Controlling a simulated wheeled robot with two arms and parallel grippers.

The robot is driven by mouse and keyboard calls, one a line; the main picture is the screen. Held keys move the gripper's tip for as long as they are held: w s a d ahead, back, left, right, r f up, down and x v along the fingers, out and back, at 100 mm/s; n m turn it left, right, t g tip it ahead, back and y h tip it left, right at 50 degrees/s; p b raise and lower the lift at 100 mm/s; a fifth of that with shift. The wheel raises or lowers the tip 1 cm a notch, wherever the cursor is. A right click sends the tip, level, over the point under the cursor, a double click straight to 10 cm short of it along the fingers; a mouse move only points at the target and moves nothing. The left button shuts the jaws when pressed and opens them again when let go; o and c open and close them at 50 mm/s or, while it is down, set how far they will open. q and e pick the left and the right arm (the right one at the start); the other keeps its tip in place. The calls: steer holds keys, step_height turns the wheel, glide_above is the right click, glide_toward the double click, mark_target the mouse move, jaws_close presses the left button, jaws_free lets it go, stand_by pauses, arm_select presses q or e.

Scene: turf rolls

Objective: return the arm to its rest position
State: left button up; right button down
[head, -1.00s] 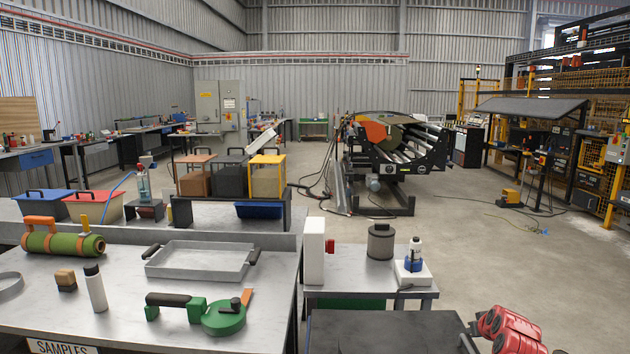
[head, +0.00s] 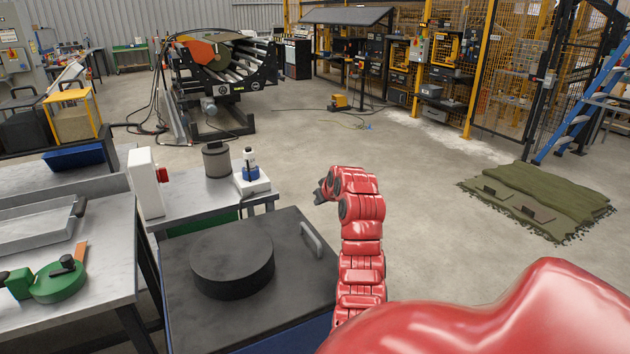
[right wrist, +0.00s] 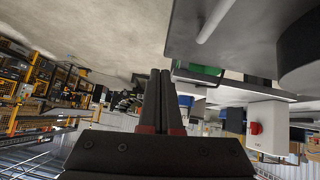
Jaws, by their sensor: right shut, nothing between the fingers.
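My right arm (head: 361,235), red and jointed, rises from the bottom of the head view and bends left at its top. My right gripper (head: 321,194) is small and dark at its end, above the floor just beyond the dark-topped cart. In the right wrist view its two black fingers (right wrist: 164,95) lie together, shut with nothing between them. My left gripper is not in view.
The dark-topped cart (head: 190,327) stands left of my arm, with a black round block (head: 232,262) and a grey handle (head: 312,240). A grey bench (head: 200,197) stands behind it. Open floor lies beyond; a green mat (head: 535,200) is at right.

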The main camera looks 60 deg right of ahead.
steer(key=shift+v, duration=0.9)
steer(key=shift+r, duration=0.1)
